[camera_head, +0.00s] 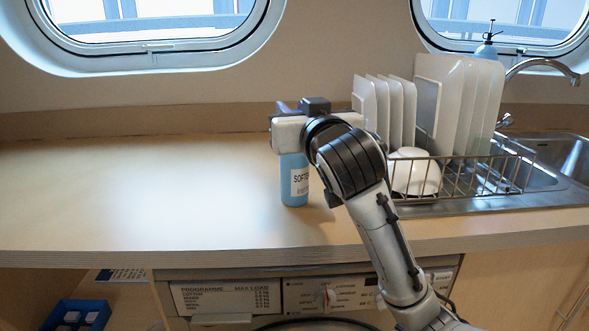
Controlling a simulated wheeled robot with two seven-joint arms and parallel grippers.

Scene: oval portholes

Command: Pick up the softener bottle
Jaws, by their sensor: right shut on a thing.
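The softener bottle (292,182) is light blue with a white label that starts "SOFT". It stands upright on the wooden counter, left of the dish rack, or very close above it; I cannot tell which. My right gripper (290,112) is shut on the bottle's upper part. The gripper and wrist hide the bottle's top and part of its right side. My right arm reaches in from the lower right. My left gripper is not in view.
A wire dish rack (462,176) with several white plates (458,95) and a white bowl (415,172) stands right of my wrist, by the sink (560,160) and tap (545,64). A washing machine (320,296) sits below the counter (130,190), whose left side is clear.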

